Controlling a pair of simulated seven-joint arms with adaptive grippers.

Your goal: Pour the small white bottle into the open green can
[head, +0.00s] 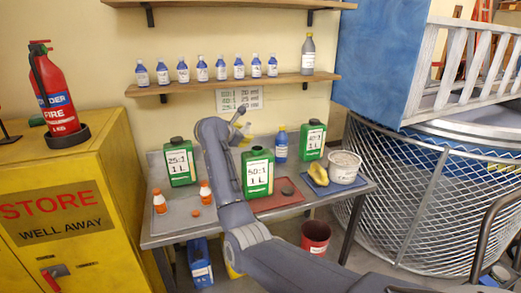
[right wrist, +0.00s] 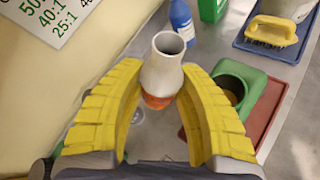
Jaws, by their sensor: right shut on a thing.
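My right gripper (right wrist: 160,105) has yellow ribbed fingers and is shut on the small white bottle (right wrist: 163,70), which has an orange band and an uncapped mouth. In the head view the right gripper (head: 244,132) is behind and above the green can marked 50:1 (head: 257,175), largely hidden by my arm. In the right wrist view this green can (right wrist: 243,78) stands open, to the right of the bottle and apart from it. The bottle's exact tilt is hard to tell. My left gripper is not in view.
Green cans 25:1 (head: 180,160) and 40:1 (head: 312,139), a blue bottle (head: 280,145), two orange-and-white bottles (head: 160,202), a loose orange cap (head: 195,213), a yellow brush (head: 318,174) and a white tub (head: 345,167) share the bench.

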